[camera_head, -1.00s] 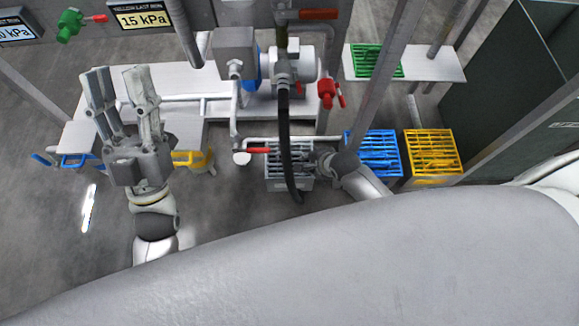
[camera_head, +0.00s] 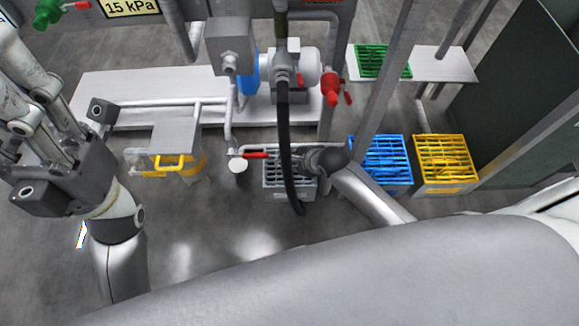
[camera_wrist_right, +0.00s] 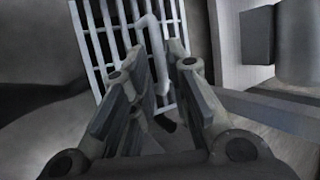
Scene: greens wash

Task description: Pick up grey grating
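The grey grating (camera_head: 291,168) lies at a grey box-like crate below the pump, partly hidden by the black hose and my right arm. In the right wrist view, its pale bars (camera_wrist_right: 105,40) fill the top, and a raised pale handle (camera_wrist_right: 154,40) stands out from them. My right gripper (camera_wrist_right: 160,62) is open, its fingers apart and pointing at the grating, with the handle appearing between the fingertips. Contact cannot be told. In the head view its fingers are hidden. My left gripper (camera_head: 28,105) is open and empty at the left edge, away from the grating.
A blue grating crate (camera_head: 382,184) and a yellow grating crate (camera_head: 445,188) stand to the right. A green grating (camera_head: 383,61) lies on a white bench (camera_head: 438,66). The black hose (camera_head: 286,140) and red-handled valve (camera_head: 256,155) are close to the grey crate.

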